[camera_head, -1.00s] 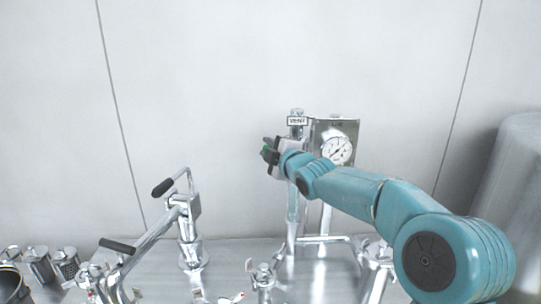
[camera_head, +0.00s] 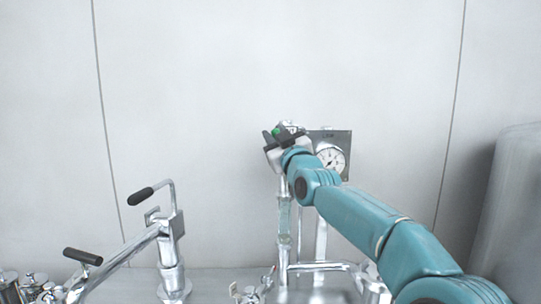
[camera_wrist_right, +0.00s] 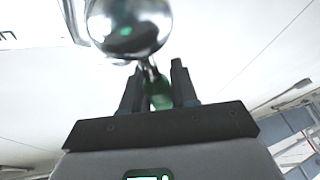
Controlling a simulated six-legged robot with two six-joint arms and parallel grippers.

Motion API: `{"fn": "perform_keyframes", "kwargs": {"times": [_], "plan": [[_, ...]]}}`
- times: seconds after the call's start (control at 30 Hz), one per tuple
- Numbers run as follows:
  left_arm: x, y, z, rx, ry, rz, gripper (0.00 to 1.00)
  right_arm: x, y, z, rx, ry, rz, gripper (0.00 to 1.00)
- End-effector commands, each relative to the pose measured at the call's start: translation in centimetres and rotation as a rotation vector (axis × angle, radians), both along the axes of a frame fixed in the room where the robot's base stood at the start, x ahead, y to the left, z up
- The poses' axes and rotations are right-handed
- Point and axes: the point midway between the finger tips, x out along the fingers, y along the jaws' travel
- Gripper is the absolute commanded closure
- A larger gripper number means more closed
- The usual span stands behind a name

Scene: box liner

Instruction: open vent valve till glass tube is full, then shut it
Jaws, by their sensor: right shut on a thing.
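The glass tube (camera_head: 284,222) stands upright below my right gripper in the head view. It looks clear with a faint green tint; its liquid level is too small to tell. My right gripper (camera_head: 277,138) is at the top of this column, shut on the green vent valve handle (camera_head: 275,132). In the right wrist view the green handle (camera_wrist_right: 159,96) sits between the two dark fingers (camera_wrist_right: 158,88), below a shiny metal ball (camera_wrist_right: 128,25). The gripper hides most of the valve top. My left gripper is not in view.
A round gauge (camera_head: 331,158) on a metal plate (camera_head: 341,138) is just right of the valve. A clamp with black-gripped levers (camera_head: 140,196) stands at the left. A large grey cylinder (camera_head: 508,215) is at the right edge. The wall behind is bare.

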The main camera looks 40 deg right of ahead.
Motion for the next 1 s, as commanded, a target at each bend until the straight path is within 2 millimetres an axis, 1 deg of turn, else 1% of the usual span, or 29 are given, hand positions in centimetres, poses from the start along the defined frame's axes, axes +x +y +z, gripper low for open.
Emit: {"fn": "perform_keyframes", "kwargs": {"times": [0.03, 0.33, 0.6, 1.0], "plan": [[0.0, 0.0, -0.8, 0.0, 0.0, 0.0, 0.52, -0.3, -0.2, 0.0, 0.027, -0.034, -0.001, 1.0], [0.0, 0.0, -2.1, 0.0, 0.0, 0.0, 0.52, -1.3, -1.4, 0.9, 0.178, -0.163, -0.001, 1.0], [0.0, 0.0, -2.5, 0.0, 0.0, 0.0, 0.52, -1.9, -2.1, 1.1, 0.245, -0.221, -0.002, 1.0], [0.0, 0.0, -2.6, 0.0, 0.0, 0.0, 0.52, -2.1, -2.2, 1.4, 0.26, -0.237, -0.003, 1.0]]}}
